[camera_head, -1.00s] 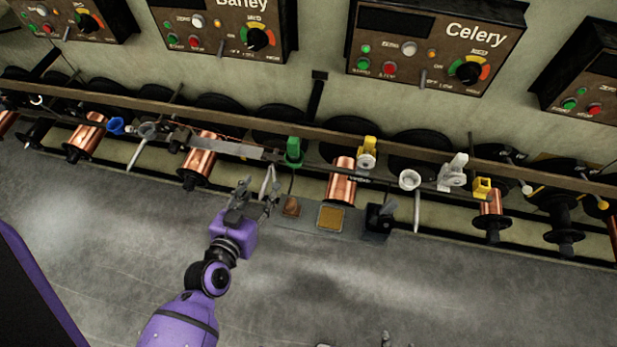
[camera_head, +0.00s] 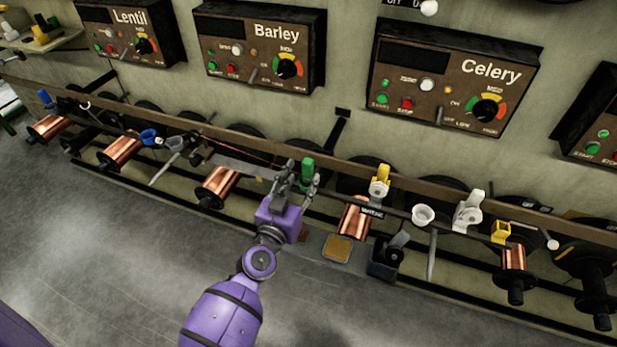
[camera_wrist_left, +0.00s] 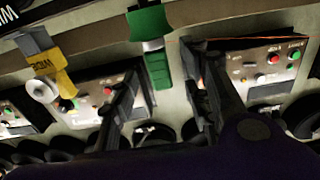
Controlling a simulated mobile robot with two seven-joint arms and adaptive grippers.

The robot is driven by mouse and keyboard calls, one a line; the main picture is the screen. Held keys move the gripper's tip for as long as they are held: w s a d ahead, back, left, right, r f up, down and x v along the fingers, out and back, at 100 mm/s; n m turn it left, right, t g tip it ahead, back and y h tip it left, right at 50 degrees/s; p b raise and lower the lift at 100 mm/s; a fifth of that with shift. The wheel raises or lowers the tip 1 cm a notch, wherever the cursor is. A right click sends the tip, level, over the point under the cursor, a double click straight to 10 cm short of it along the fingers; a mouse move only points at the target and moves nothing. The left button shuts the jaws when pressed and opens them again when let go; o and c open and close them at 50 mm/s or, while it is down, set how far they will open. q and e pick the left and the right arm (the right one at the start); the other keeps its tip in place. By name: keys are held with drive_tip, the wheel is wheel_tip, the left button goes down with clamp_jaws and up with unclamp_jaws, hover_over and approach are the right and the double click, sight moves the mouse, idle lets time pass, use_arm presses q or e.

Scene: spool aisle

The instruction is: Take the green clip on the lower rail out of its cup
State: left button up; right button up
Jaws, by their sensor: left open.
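The green clip (camera_head: 308,171) stands upright at the rail in the head view, left of a yellow clip (camera_head: 380,181). My left gripper (camera_head: 296,180) is open right at the clip, its fingers partly overlapping the clip's lower part. In the left wrist view the green clip (camera_wrist_left: 150,45) hangs down from the top, beyond the open fingers of my left gripper (camera_wrist_left: 165,88). The clip's cup is not clearly visible. My right gripper is not in view.
The long rail (camera_head: 345,168) runs across with copper spools (camera_head: 217,186) below. A white cup (camera_head: 423,215) and a white clip (camera_head: 468,210) stand to the right. A black device (camera_head: 387,257) sits on the bench near a tan pad (camera_head: 338,249). Control boxes hang behind.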

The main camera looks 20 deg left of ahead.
sight(306, 171)
use_arm(q)
drive_tip(key=w, duration=0.4)
drive_tip(key=shift+w+d+r, duration=0.15)
drive_tip(key=shift+w+r, duration=0.1)
clamp_jaws()
